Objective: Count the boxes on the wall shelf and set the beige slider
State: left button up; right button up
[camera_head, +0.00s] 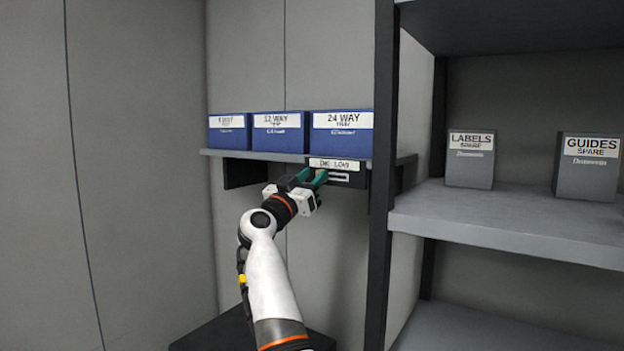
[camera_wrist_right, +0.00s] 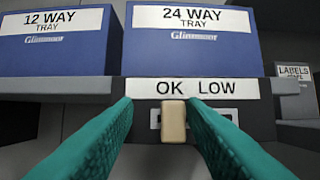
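Three blue boxes stand side by side on the wall shelf (camera_head: 290,157): a left one (camera_head: 229,136) whose label I cannot read surely, a 12 WAY tray box (camera_head: 278,142) and a 24 WAY tray box (camera_head: 341,141). Under the shelf edge is a dark panel (camera_wrist_right: 258,128) with an OK / LOW label (camera_wrist_right: 196,88). The beige slider (camera_wrist_right: 173,121) sits below OK, towards the left of its slot. My right gripper (camera_wrist_right: 160,103) is open, its green fingers either side of the slider with gaps. In the head view my right gripper (camera_head: 315,177) hides the slider. My left gripper is out of view.
A dark shelf post (camera_head: 381,180) stands just right of the panel. On the shelving (camera_head: 500,225) to the right are a grey LABELS box (camera_head: 470,168) and a grey GUIDES box (camera_head: 587,178). The wall left of my arm is bare.

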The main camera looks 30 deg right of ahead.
jog(key=b+v, duration=0.6)
jog(key=v, duration=0.6)
